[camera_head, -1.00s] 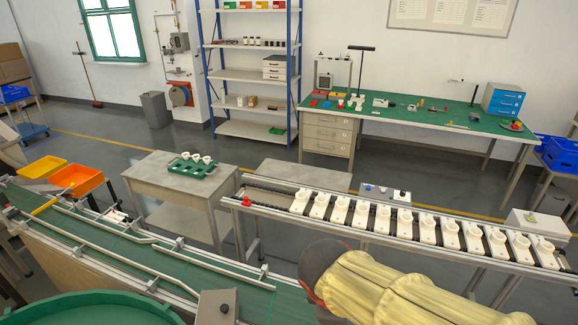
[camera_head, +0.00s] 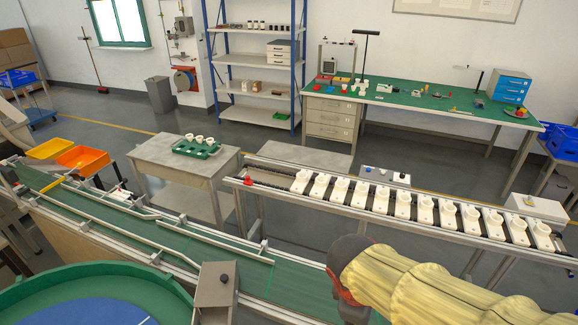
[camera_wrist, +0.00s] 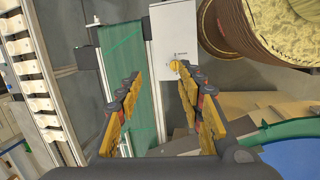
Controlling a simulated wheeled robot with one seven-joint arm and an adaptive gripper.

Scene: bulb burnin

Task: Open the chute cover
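A grey box with a dark knob (camera_head: 216,288) stands at the near edge of the green conveyor in the head view. I cannot tell for sure whether its top is the chute cover. The fingers are hidden in the head view, where my yellow-sleeved arm shows at lower right.
A green-rimmed round bowl with a blue floor (camera_head: 85,300) fills the lower left. The green conveyor (camera_head: 180,240) has metal guide rails. A rack of white fixtures (camera_head: 400,205) runs behind it. A grey side table (camera_head: 195,177) bears a green tray of white parts.

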